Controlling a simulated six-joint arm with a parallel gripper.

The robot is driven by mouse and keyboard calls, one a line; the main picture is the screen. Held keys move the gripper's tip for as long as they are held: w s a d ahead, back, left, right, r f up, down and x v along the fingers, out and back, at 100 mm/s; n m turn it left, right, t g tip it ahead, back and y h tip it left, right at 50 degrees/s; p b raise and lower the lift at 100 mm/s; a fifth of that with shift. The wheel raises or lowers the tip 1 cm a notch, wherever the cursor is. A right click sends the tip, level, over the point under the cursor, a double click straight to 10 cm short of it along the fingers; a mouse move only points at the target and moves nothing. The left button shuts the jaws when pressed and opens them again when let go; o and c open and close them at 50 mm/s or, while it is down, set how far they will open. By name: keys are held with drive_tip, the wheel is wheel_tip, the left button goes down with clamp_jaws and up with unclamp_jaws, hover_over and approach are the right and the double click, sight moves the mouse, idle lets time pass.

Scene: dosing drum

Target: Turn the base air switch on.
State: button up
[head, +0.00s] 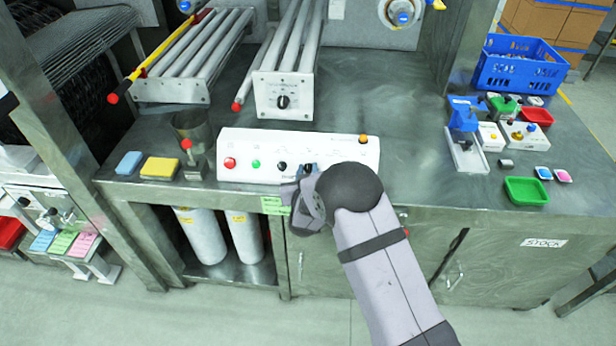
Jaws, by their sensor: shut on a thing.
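The white control box (235,150) stands on the steel bench and has a sloped face with a row of controls. A red button (230,162), a green button (256,163) and a black knob (282,167) show on its left half. An amber part (363,139) sits at its upper right. My gripper (306,178) is at the middle of the box's front, just right of the black knob. It is shut on a control knob there, which it mostly hides. The labels are too small to read, so I cannot tell which way that switch is set.
Behind the box is a roller unit with a black dial (283,102). A metal cup (192,126), a yellow sponge (160,168) and a blue sponge (129,163) are to the left. A blue crate (520,70) and green tray (526,191) are to the right.

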drive_tip(key=m+h+b, duration=0.1)
drive_tip(key=m+b, duration=0.1)
drive_tip(key=m, duration=0.2)
drive_tip(key=shift+a+f+b, duration=0.1)
drive_tip(key=shift+f+b, duration=0.05)
drive_tip(key=shift+b, duration=0.15)
drive_tip(key=m+h, duration=0.1)
drive_tip(key=m, duration=0.1)
drive_tip(key=m+b, duration=0.1)
drive_tip(key=m, duration=0.2)
drive_tip(key=shift+h, duration=0.4)
drive_tip(key=shift+m+g, duration=0.3)
drive_tip(key=shift+m, duration=0.1)
drive_tip(key=o, duration=0.7)
drive_tip(key=shift+b+v, duration=1.05)
drive_tip(key=shift+v, duration=2.7)
